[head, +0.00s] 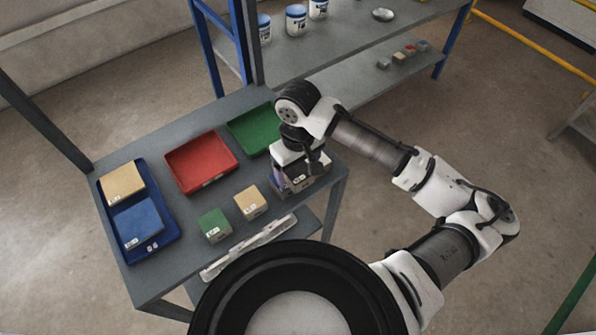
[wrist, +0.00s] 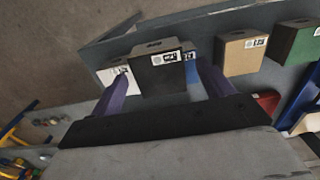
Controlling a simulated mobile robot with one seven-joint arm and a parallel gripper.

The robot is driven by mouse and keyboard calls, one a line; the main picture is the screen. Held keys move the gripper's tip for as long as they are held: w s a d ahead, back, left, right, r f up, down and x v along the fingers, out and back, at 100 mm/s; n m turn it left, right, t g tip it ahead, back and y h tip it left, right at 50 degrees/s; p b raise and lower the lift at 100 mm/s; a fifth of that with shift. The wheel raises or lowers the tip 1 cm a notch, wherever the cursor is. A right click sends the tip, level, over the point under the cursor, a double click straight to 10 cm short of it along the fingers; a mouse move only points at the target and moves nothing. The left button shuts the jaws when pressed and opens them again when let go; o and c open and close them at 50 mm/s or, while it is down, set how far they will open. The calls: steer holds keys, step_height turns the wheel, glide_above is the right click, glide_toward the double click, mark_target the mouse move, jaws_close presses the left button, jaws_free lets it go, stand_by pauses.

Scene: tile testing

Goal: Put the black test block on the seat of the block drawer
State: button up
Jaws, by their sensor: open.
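The black test block (wrist: 160,78) has a dark top and a white label. In the wrist view it stands between the two purple fingers of my gripper (wrist: 163,66). The fingers are apart, one on each side of it; I cannot tell whether they touch it. In the head view my gripper (head: 298,181) is low over the right end of the table, and the black block is mostly hidden there. A long pale strip (head: 250,247) runs along the table's front edge. It may be the drawer front; I cannot make out a seat.
A white block (wrist: 117,76) and a blue one (wrist: 193,82) are close beside the black block. A tan block (head: 251,202) and a green block (head: 214,225) stand left of my gripper. Red (head: 201,161), green (head: 252,129) and blue (head: 153,246) trays lie behind and left.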

steer(key=shift+f, duration=1.05)
steer(key=c, duration=1.4)
steer(key=shift+r, duration=0.15)
steer(key=shift+c, duration=0.2)
